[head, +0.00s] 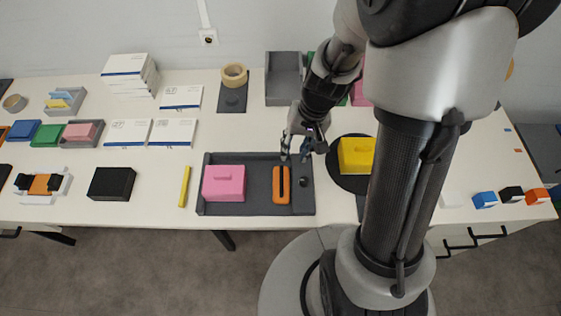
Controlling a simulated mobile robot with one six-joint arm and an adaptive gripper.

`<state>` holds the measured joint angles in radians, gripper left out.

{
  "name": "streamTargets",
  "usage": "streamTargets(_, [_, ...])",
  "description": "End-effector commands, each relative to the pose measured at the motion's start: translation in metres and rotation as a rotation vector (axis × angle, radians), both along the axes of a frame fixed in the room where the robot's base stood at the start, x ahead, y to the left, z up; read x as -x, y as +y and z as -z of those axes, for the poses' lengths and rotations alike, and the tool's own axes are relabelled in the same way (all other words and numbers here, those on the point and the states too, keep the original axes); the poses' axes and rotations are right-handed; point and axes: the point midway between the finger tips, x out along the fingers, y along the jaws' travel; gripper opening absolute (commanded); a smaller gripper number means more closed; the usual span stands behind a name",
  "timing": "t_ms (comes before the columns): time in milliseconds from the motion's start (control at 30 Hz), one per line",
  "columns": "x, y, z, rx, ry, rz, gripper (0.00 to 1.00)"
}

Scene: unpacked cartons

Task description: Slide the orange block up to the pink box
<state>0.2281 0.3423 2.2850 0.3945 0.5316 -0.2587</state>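The orange block (277,196) has a dark bar along its middle. It lies in a shallow dark grey tray (256,209). The pink box (224,187), with a raised grip on its top, is in the same tray to the left. A clear strip of tray floor separates the two. My gripper (295,157) is above the tray's far edge, beyond and slightly right of the orange block. Its two fingers look apart, with nothing seen between them. I cannot tell exactly how high it is.
A small dark knob (305,182) is right of the orange block in the tray. A yellow box (356,155) stands on a round black mat to the right, partly behind my arm. A yellow bar (184,187) and a black box (112,183) lie left of the tray.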

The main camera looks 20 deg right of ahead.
Motion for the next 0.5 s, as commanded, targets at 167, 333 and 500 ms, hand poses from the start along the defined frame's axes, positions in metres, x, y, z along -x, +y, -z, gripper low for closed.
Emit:
streamTargets(167, [-0.001,0.008,0.044,0.000,0.005,-0.003,0.31])
streamTargets(333, [-0.004,0.015,0.081,0.000,0.004,-0.002,0.31])
streamTargets(500, [-0.006,0.021,0.114,0.000,0.003,-0.001,0.31])
